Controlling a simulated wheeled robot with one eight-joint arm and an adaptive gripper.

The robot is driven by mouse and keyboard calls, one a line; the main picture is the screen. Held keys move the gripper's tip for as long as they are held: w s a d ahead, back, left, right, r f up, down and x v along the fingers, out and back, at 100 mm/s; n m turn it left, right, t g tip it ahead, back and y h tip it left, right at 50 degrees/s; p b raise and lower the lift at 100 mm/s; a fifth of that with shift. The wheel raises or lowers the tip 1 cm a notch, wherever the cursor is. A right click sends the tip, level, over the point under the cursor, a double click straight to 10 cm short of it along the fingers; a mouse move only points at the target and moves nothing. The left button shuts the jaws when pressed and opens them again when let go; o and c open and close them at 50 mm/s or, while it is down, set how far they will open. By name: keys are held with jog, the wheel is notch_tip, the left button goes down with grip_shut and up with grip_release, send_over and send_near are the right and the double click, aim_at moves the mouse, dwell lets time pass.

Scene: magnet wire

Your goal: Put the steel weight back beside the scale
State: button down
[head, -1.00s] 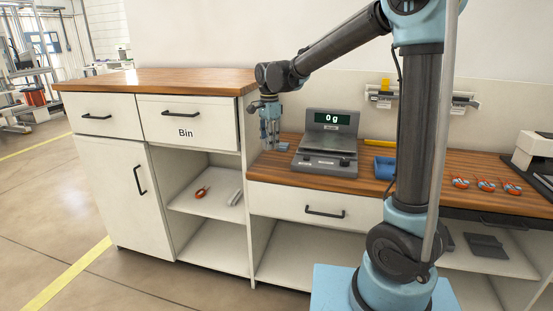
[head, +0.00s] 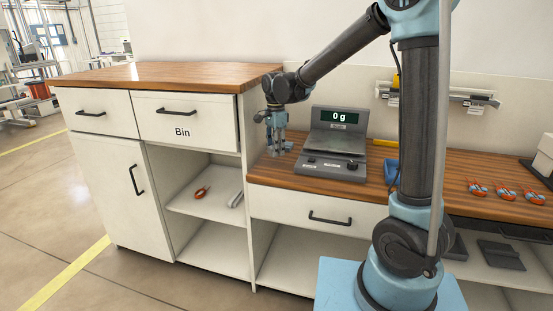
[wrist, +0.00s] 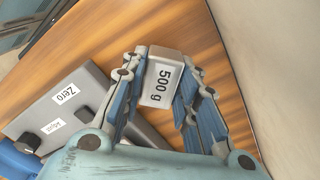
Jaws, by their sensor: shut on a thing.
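The steel weight (wrist: 163,82), a small grey block marked "500 g", sits between the fingers of my gripper (wrist: 160,92) in the wrist view. The gripper is shut on it. In the head view my gripper (head: 276,148) points down over the wooden worktop, just left of the scale. The weight is too small and covered to make out there. The scale (head: 328,166) is grey with a flat pan and its display reads "0 g". It also shows in the wrist view (wrist: 88,92), beside the gripper, with a "Zero" label. Whether the weight touches the wood I cannot tell.
The taller cabinet (head: 190,73) with the "Bin" drawer stands close to the left of the gripper. A wall lies behind the worktop (head: 300,181). A blue tray (head: 391,172) is right of the scale. Several red-and-blue items (head: 507,192) lie farther right.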

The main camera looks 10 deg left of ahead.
jog(key=shift+f, duration=2.05)
jog(key=shift+f, duration=0.1)
jog(key=c, duration=1.2)
grip_release()
jog(key=shift+c, duration=0.2)
